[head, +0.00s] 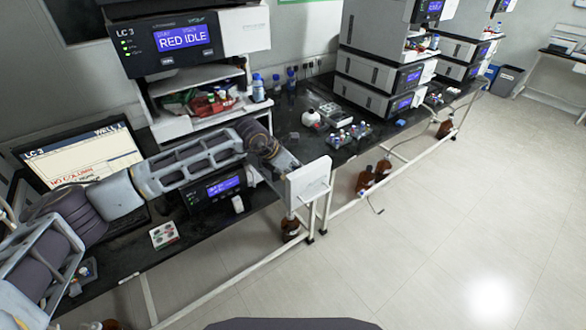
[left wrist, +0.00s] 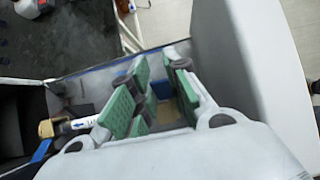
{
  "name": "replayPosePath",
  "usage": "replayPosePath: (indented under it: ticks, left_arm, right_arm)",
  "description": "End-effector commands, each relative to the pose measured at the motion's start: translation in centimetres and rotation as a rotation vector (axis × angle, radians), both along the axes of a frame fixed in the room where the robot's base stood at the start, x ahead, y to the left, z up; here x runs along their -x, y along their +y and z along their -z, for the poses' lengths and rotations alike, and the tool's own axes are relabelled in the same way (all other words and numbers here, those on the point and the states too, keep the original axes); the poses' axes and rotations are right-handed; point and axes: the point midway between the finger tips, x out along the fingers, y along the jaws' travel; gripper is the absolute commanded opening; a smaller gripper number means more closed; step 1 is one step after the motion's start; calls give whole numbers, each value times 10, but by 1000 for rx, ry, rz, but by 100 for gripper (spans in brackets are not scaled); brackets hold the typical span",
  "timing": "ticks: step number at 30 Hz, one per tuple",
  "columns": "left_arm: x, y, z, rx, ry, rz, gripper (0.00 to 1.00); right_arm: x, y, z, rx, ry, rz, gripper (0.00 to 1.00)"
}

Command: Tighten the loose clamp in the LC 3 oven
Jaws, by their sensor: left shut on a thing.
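The LC 3 unit (head: 180,38) stands at the left in the head view, with a lit blue display. A white door-like panel (head: 310,182) stands at the bench's front edge and hides the fingers of my left gripper. In the left wrist view my left gripper (left wrist: 160,78) has its green-padded fingers down inside the dark-walled oven (left wrist: 70,88). It is shut on a small part, seemingly the clamp; blue and tan show between the pads, but the shape is mostly hidden. A white column (left wrist: 80,123) with a brass-coloured end (left wrist: 46,128) lies left of the fingers. My right gripper is not in view.
The white panel also stands close right of the fingers in the left wrist view (left wrist: 230,50). A laptop (head: 85,155), small bottles and trays stand on the black bench. Brown bottles (head: 366,178) stand below it. The floor at the right is clear.

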Motion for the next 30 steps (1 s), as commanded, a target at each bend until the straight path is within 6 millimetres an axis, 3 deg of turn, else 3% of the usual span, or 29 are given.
replayPosePath:
  ticks: [17, 29, 30]
  left_arm:
    - [-5, -8, 7, -186, 134, 2, 0]
    - [-5, -8, 7, -207, 149, 1, 0]
    - [-5, -8, 7, -206, 149, 1, 18]
  right_arm:
    - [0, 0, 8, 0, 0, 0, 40]
    - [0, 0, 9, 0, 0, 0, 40]
    - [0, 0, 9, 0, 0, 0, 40]
